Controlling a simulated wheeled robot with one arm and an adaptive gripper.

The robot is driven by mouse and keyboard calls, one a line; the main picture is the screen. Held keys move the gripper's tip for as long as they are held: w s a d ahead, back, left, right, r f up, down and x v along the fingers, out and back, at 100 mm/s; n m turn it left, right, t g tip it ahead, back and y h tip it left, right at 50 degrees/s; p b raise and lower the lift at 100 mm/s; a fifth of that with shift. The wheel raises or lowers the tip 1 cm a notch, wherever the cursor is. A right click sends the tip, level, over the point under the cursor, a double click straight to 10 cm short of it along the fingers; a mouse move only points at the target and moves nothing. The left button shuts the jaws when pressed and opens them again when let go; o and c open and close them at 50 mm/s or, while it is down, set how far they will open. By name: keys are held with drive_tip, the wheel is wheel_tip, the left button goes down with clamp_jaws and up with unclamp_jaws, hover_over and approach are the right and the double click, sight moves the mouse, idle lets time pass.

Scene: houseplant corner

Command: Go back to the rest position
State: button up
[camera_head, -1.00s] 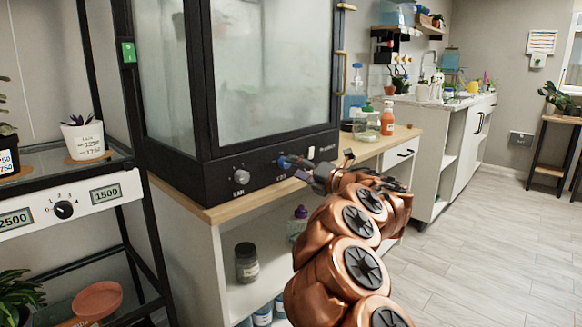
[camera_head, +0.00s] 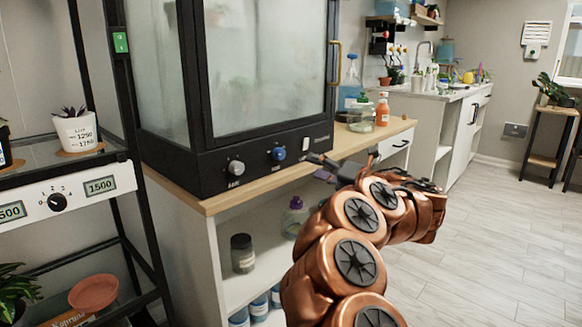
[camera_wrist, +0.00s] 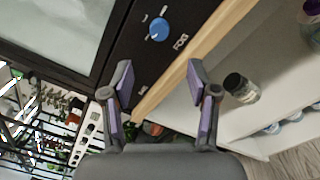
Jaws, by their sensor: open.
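My gripper (camera_head: 343,162) is at the end of my copper arm, in front of the glass cabinet's (camera_head: 262,75) lower right. Its two fingers are spread with nothing between them; the wrist view shows their purple pads apart (camera_wrist: 160,88). The blue knob (camera_head: 278,153) on the cabinet's black front panel is left of the gripper and clear of it. In the wrist view the blue knob (camera_wrist: 159,29) lies beyond the fingertips, above the gap between them.
The wooden counter edge (camera_head: 240,194) runs close under the panel. The shelf below holds a dark-lidded jar (camera_head: 242,254) and a purple-capped bottle (camera_head: 295,217). A plant rack with a white dial panel (camera_head: 75,197) stands left. Floor (camera_head: 470,240) is open at right.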

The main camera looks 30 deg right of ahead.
drive_tip(key=s+d+r+m+g+h+p, duration=0.2)
drive_tip(key=r+m+h+p, duration=0.7)
drive_tip(key=r, duration=0.4)
drive_tip(key=s+d+r+m+g+h+p, duration=0.1)
drive_tip(key=s+d+r+m+h+p, duration=0.15)
drive_tip(key=r+m+h+p, duration=0.9)
drive_tip(key=s+a+f+m+g+y+p, duration=0.35)
drive_tip(key=s+a+g+y+p, duration=0.2)
drive_tip(key=a, duration=0.35)
drive_tip(key=s+a+f+m+g+y+p, duration=0.3)
drive_tip(key=s+a+m+g+y+p, duration=0.15)
drive_tip(key=s+a+p, duration=0.3)
drive_tip(key=s+a+g+y+p, duration=0.5)
drive_tip(key=s+a+g+p, duration=0.1)
drive_tip(key=s+a, duration=1.3)
drive_tip(key=shift+a+f+g+y+p, duration=0.15)
drive_tip(key=shift+g+y+p, duration=0.2)
drive_tip(key=shift+p, duration=0.15)
drive_tip(key=shift+n, duration=0.25)
